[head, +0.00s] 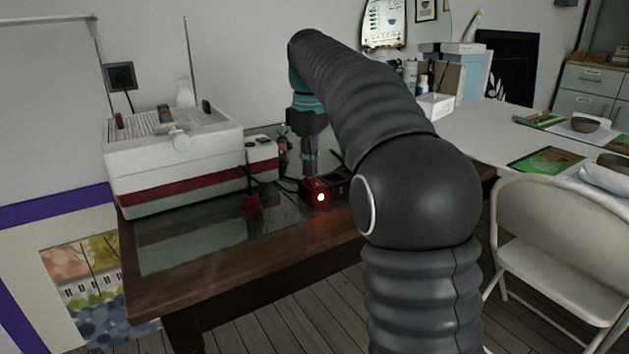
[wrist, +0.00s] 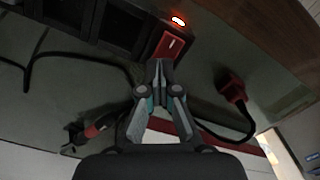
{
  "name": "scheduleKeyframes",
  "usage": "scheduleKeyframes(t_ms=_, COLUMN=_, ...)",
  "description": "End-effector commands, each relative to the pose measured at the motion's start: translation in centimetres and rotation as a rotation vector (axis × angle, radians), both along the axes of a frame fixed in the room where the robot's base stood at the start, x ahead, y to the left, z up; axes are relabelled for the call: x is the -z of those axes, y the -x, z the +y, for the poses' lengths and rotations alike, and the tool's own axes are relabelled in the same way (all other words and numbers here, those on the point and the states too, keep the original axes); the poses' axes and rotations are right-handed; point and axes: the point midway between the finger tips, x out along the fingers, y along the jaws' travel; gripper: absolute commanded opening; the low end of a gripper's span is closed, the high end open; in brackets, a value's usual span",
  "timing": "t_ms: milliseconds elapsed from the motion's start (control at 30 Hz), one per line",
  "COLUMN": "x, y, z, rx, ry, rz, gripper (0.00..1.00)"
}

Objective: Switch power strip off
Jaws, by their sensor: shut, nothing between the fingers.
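The power strip (head: 337,188) is dark and lies on the table, with a glowing red light at its near end. In the wrist view, the strip (wrist: 110,22) runs along the top left. Its red switch (wrist: 170,45) is at the right end, with the lit indicator (wrist: 179,20) beside it. My gripper (head: 310,170) points down over the strip's switch end. In the wrist view, my gripper (wrist: 160,66) is shut and empty, its fingertips at the switch's lower edge. I cannot tell whether they touch it.
A red plug (head: 252,205) on a black cord lies left of the strip; it also shows in the wrist view (wrist: 230,88). A white and red machine (head: 175,165) stands on the wooden table (head: 240,285). A folding chair (head: 550,225) stands at the right.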

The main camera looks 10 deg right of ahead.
Motion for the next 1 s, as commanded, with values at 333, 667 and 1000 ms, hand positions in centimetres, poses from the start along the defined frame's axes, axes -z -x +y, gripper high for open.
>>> scheduleKeyframes(t_ms=333, x=0.5, y=0.0, z=0.0, rx=0.0, ry=0.0, rz=0.0, gripper=0.0)
scheduleKeyframes(t_ms=667, x=0.9, y=0.0, z=0.0, rx=0.0, ry=0.0, rz=0.0, gripper=0.0)
scheduleKeyframes(t_ms=1000, x=-0.2, y=0.0, z=0.0, rx=0.0, ry=0.0, rz=0.001, gripper=0.0)
